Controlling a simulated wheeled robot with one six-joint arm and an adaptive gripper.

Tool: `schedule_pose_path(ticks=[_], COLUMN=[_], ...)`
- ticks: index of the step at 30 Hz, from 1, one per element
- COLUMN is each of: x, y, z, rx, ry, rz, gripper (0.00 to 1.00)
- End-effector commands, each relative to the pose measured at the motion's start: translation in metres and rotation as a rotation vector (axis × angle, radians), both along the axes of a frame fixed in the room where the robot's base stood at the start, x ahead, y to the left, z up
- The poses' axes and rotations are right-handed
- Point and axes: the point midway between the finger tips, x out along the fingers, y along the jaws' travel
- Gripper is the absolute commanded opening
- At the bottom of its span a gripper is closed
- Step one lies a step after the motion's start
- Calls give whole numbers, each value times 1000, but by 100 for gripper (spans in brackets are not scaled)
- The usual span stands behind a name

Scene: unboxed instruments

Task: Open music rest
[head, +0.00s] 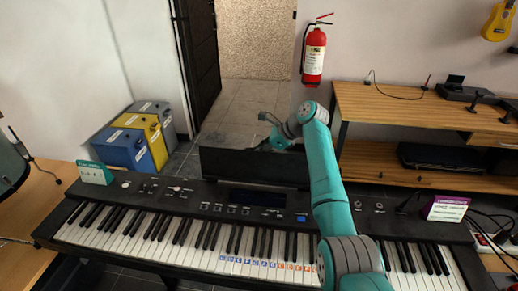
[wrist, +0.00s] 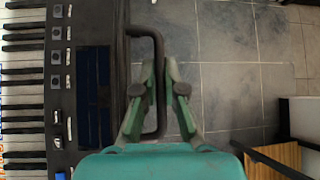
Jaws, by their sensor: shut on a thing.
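The music rest (head: 232,166) is a dark, wide panel that stands up along the back edge of the black keyboard (head: 140,205). In the wrist view a black U-shaped bar handle (wrist: 159,45) sticks out on the far side, beside the keyboard's dark back edge. My gripper (wrist: 161,72) is shut on this bar, with one finger on each side of it. In the head view my teal arm reaches over the keyboard to the panel's top edge. The fingertips are hard to make out there, partly hidden behind the panel.
A green-labelled card (head: 95,173) and a purple-labelled card (head: 446,208) stand on the keyboard. Blue and yellow bins (head: 128,140) stand at the back left. A wooden desk (head: 400,112) is at the right. Grey tiled floor (wrist: 230,85) is clear behind the keyboard.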

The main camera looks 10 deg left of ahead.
Motion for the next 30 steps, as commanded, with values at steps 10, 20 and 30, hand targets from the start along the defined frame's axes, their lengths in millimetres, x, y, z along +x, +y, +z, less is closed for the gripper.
schedule_pose_path(ticks=[10,20,30], x=[0,1,0], y=[1,1,0], z=[-3,-3,-4], rx=[2,2,1], ry=[-4,-4,-2], rz=[0,-3,-1], gripper=[0,0,21])
